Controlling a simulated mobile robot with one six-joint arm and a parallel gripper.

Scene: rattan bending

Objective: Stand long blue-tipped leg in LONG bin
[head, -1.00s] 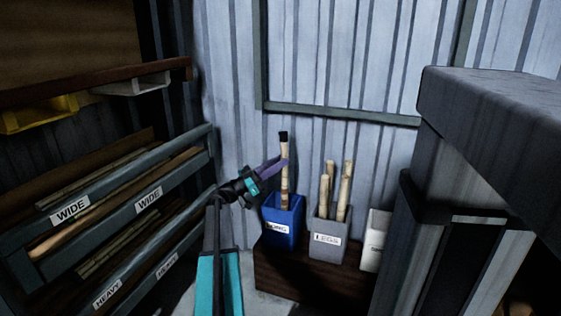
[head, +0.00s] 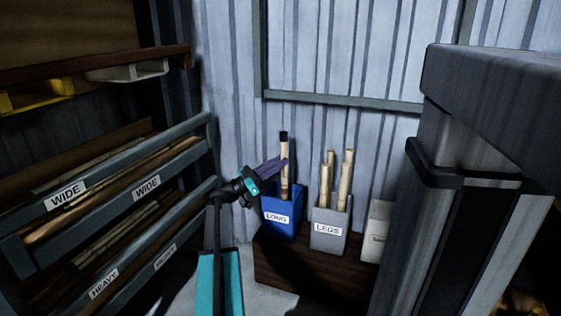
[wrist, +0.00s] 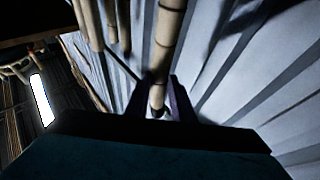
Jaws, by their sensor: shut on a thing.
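The long leg (head: 284,150) is a pale, jointed rattan pole with a dark tip at its top. It stands nearly upright, its lower end hidden inside the blue bin labelled LONG (head: 265,218). Whether it touches the bin's floor cannot be seen. My gripper (head: 282,161) reaches in from the left and is shut on the leg's upper part, above the bin's rim. In the wrist view, the leg (wrist: 170,30) runs between the two purple fingers (wrist: 164,98).
A grey LEGS bin (head: 328,243) with several pale poles stands right of the blue bin, then a whitish bin (head: 376,238). All stand on a dark wooden base (head: 300,267) by the corrugated wall. A labelled rack (head: 130,200) is left; a dark grey block (head: 495,100) is right.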

